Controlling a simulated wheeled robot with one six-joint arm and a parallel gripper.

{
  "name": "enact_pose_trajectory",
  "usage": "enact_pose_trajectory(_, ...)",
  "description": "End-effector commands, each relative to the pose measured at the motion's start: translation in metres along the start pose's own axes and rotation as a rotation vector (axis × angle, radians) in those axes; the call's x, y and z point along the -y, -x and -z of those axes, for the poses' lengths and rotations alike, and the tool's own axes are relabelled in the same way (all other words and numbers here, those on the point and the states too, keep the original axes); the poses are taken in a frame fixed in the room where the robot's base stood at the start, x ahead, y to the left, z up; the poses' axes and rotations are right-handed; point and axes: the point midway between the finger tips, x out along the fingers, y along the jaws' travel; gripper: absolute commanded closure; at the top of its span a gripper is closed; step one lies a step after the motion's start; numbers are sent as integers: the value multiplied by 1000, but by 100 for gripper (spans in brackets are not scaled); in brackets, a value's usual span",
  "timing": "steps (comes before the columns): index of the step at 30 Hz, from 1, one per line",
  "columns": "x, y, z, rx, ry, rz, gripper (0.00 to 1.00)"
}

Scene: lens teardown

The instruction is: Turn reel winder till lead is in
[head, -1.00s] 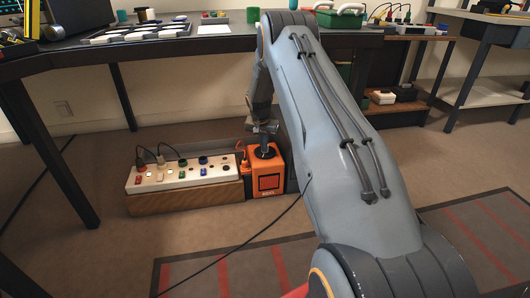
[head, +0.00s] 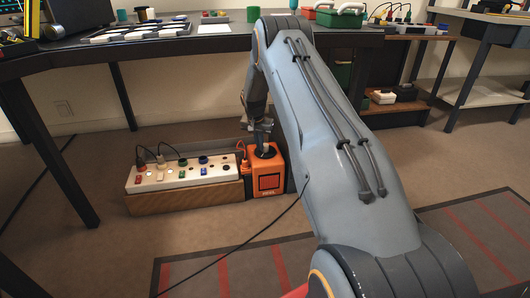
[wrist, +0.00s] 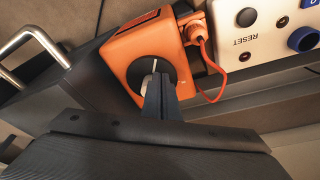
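The reel winder (head: 268,180) is an orange box with a dark front panel, standing on the floor at the right end of the power strip. In the wrist view, the orange box (wrist: 125,50) has a round black knob (wrist: 166,72) with a white mark on top. My gripper (wrist: 157,80) points down at this knob, its dark fingers close together on its raised middle, which they mostly hide. In the head view my gripper (head: 262,145) is over the box top. The orange lead (wrist: 206,75) hangs in a loop from an orange plug (wrist: 195,28) beside the box.
The white strip (head: 180,175) with sockets and switches lies left of the reel on a wooden box (head: 185,198). A workbench (head: 180,43) stands above and behind. A thin black cable (head: 245,243) crosses the floor. A metal handle (wrist: 35,38) shows in the wrist view.

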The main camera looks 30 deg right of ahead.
Motion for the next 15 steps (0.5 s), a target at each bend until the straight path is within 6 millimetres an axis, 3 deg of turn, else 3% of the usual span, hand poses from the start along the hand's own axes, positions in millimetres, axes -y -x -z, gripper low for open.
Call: enact_pose_trajectory(15, 2, 2, -6, -2, 1, 1, 100)
